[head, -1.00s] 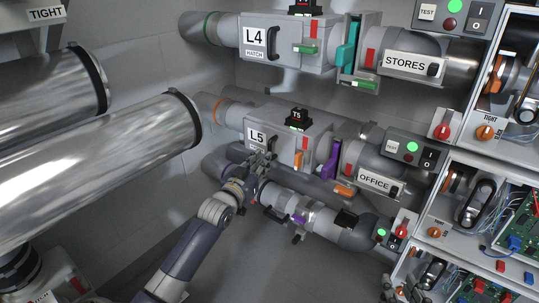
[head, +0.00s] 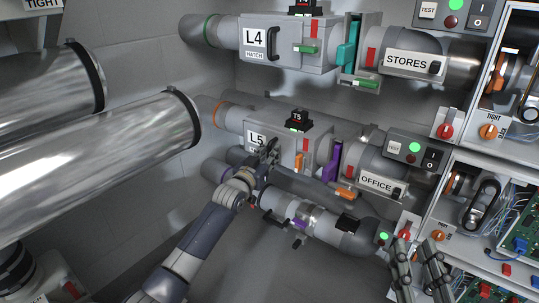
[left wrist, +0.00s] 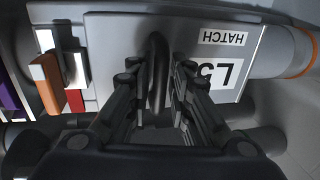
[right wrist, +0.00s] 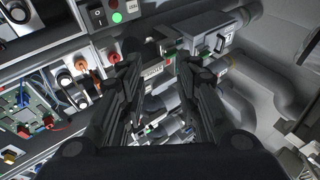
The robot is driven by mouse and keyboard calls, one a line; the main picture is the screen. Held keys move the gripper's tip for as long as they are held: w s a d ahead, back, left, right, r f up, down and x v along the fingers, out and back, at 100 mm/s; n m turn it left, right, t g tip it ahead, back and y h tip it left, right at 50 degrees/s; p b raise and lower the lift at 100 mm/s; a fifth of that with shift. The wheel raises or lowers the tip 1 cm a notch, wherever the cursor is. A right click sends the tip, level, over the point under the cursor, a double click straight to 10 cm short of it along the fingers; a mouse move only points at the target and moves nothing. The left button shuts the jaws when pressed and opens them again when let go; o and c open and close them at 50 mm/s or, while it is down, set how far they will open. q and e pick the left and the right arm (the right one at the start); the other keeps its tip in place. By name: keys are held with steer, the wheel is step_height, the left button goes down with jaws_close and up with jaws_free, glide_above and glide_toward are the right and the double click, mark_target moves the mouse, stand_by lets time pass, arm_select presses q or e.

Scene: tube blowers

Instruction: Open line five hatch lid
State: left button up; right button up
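The line five hatch is a grey box on a pipe, and its L5-labelled lid (head: 256,137) looks closed in the head view. The lid also shows in the left wrist view (left wrist: 225,30). Its dark curved handle (left wrist: 158,65) stands between the fingers of my left gripper (left wrist: 160,75), with a gap visible on each side. That gripper (head: 268,150) is open around the handle and hides part of the lid in the head view. My right gripper (head: 422,255) is open and empty at the lower right; its spread fingers also show in the right wrist view (right wrist: 160,65).
An orange lever (head: 299,162) and a purple slide gate (head: 332,161) sit right of the L5 lid. The L4 hatch (head: 285,42) is above. Large metal tubes (head: 90,170) fill the left. Open electronics cabinets (head: 500,200) stand at the right.

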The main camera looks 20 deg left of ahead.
arm_select(q)
steer(key=shift+c, duration=0.5)
jaws_close()
